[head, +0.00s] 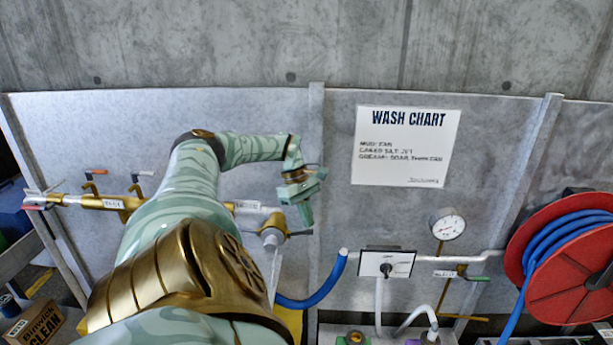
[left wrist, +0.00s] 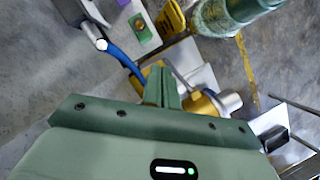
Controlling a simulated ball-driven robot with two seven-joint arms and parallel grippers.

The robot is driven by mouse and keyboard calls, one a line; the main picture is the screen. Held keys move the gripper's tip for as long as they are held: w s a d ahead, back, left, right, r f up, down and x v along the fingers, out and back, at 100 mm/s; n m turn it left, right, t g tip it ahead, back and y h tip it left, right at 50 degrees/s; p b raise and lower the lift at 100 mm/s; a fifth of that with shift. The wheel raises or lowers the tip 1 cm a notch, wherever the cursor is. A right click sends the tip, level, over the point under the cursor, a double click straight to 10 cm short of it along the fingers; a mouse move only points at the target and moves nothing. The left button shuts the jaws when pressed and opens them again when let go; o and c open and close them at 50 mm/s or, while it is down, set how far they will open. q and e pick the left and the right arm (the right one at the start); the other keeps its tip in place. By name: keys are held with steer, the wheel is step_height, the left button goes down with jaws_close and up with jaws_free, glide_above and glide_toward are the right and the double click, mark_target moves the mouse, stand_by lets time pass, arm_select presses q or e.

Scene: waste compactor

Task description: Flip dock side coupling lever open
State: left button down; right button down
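A silver and brass coupling (head: 272,234) sits on the wall pipe, partly hidden behind my left arm. A thin dark-ended lever (head: 300,233) sticks out at its right side. My left gripper (head: 306,215) is just above this lever, pointing down; I cannot tell if they touch. In the left wrist view the two fingers (left wrist: 161,86) lie side by side, shut, with nothing seen between them. The coupling's silver and brass body (left wrist: 226,102) is just beyond them to the right. Which lever is dock side is not readable. My right gripper is not in view.
A gauge (head: 447,224), green-handled valve (head: 475,278) and red hose reel (head: 567,262) are to the right. The wall around the wash chart (head: 406,147) is clear.

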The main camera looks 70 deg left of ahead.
arm_select(q)
steer(key=shift+s+a+f, duration=0.1)
steer(key=shift+s+f, duration=0.05)
steer(key=shift+s, duration=0.4)
steer(key=shift+s+a, duration=0.2)
steer(key=shift+s, duration=0.05)
steer(key=p+v, duration=0.4)
steer(key=v, duration=1.2)
steer(key=shift+r+p, duration=0.2)
steer(key=shift+p, duration=0.1)
steer(key=shift+w+f, duration=0.1)
